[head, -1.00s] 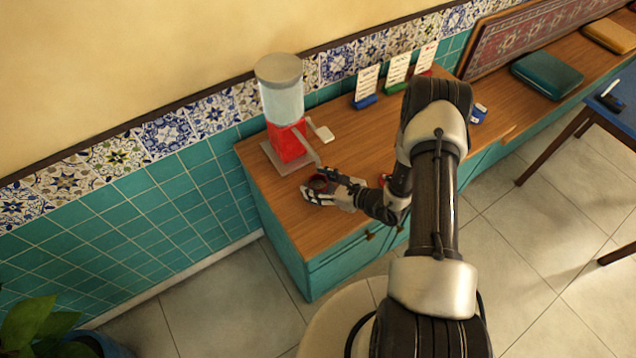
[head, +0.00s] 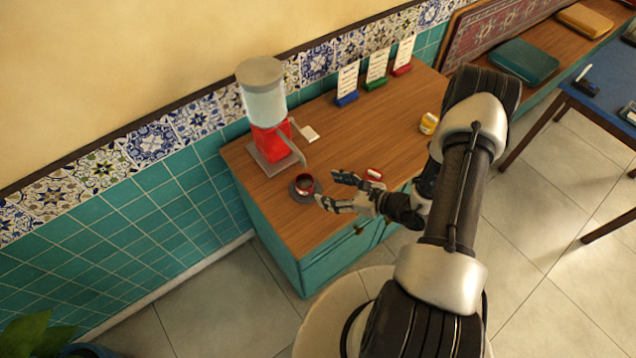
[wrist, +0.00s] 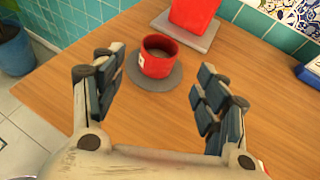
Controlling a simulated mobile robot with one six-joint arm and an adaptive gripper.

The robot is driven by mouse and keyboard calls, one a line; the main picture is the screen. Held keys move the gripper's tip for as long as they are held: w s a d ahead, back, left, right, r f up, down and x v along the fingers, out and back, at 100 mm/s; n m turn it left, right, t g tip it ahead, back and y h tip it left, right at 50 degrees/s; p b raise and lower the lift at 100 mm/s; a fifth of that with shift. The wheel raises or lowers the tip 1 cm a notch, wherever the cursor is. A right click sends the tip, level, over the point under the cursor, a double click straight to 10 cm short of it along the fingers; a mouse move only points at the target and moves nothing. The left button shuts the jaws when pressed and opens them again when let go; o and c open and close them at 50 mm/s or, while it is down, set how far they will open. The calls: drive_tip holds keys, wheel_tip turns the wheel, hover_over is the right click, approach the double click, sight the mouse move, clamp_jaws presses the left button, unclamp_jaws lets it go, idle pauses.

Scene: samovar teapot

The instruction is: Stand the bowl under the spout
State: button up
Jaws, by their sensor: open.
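A small red bowl (head: 304,181) stands upright on a round grey disc (head: 312,192) on the wooden counter. In the wrist view the red bowl (wrist: 158,55) sits on the grey disc (wrist: 153,82), with a small white mark on its side. The dispenser (head: 266,110), with a clear tank and red base, stands behind on a grey plate. Its grey spout (head: 293,150) points toward the bowl's side of the counter; the exact alignment is hard to tell. My gripper (head: 328,189) is open and empty, right of the bowl and apart from it. In the wrist view my gripper's fingers (wrist: 155,92) are spread, with the bowl beyond them.
A small red-and-white item (head: 374,173) lies near my gripper. A yellow item (head: 429,123) is further right. Card holders in blue (head: 347,98), green (head: 375,83) and red (head: 402,70) stand along the wall. The counter's middle is clear.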

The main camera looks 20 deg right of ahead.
drive_tip(key=shift+v, duration=0.85)
drive_tip(key=s+a+r+n+g+y, duration=0.1)
drive_tip(key=s+a+r+n+g, duration=0.15)
drive_tip(key=a+r+n, duration=0.35)
drive_tip(key=s+a+r+n+g, duration=0.1)
drive_tip(key=a+r+n+g, duration=0.2)
drive_tip(key=r, duration=0.6)
drive_tip(key=s+a+r+n+g+y, duration=0.1)
drive_tip(key=s+a+r+n+g, duration=0.15)
drive_tip(key=r+n, duration=0.4)
drive_tip(key=s+d+r+n+t+h, duration=0.2)
drive_tip(key=s+d+r+n+h, duration=0.2)
drive_tip(key=s+r+n+h, duration=0.6)
drive_tip(key=s+r+n, duration=0.2)
drive_tip(key=s+r, duration=0.1)
drive_tip(key=r, duration=0.2)
drive_tip(key=shift+s+d+h, duration=0.2)
drive_tip(key=shift+h, duration=0.2)
drive_tip(key=shift+n, duration=0.25)
